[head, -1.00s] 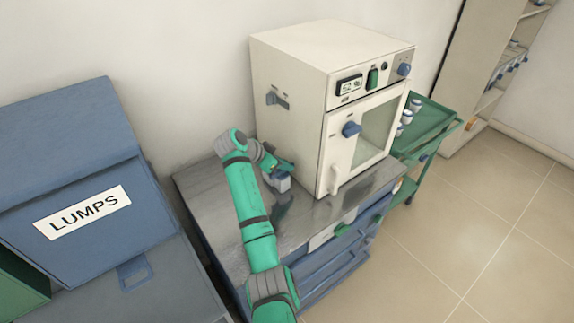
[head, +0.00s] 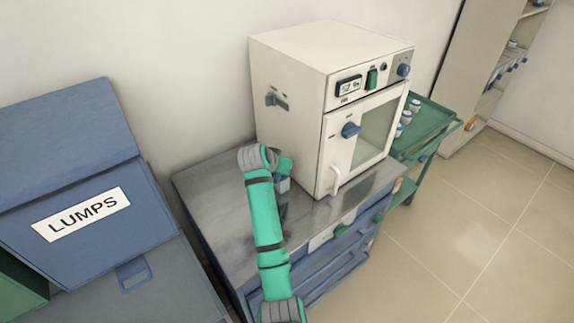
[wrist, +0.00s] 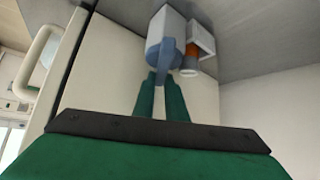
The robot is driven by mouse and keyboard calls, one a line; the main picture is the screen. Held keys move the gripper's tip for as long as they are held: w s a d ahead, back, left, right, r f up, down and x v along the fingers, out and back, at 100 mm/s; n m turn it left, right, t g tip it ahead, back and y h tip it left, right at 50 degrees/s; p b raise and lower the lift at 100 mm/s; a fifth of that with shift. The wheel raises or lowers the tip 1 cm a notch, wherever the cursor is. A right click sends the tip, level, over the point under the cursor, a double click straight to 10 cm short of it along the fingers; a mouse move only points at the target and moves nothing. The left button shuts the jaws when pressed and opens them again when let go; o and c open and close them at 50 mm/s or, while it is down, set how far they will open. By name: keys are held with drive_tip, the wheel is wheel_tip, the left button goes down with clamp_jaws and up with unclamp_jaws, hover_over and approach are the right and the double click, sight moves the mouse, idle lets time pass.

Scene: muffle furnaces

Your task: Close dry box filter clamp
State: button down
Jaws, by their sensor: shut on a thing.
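The cream dry box (head: 290,85) stands on a metal-topped cabinet. At the foot of its left side is the filter unit, shown close up in the wrist view as a pale housing (wrist: 166,24) beside a white bracket with an orange-and-white cylinder (wrist: 191,58). The blue clamp lever (wrist: 168,52) lies across the housing toward my fingers. My gripper (wrist: 164,80) has its green fingertips close together on the lever's end. In the head view my gripper (head: 284,166) is beside the box's lower left side, and my arm hides most of the filter unit.
The metal cabinet top (head: 235,215) is clear left of the arm. A blue bin marked LUMPS (head: 75,190) stands at left. The box door has a blue knob (head: 350,129) and a handle (head: 335,182). A green cart (head: 425,120) stands at right.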

drive_tip(key=n+y, duration=0.1)
drive_tip(key=n, duration=0.1)
drive_tip(key=n+y, duration=0.3)
drive_tip(key=shift+a+n+t+y, duration=0.3)
drive_tip(key=shift+n+t, duration=0.1)
drive_tip(key=shift+s+a+n+g+y, duration=0.1)
drive_tip(key=shift+n+g+y, duration=0.15)
drive_tip(key=shift+n+y, duration=0.7)
drive_tip(key=shift+a+n+g+y, duration=0.1)
drive_tip(key=shift+n+g+y, duration=0.15)
drive_tip(key=shift+n+y, duration=0.7)
drive_tip(key=shift+f+n, duration=0.1)
drive_tip(key=shift+n, duration=0.3)
drive_tip(key=shift+d, duration=0.1)
drive_tip(key=c, duration=1.8)
unclamp_jaws()
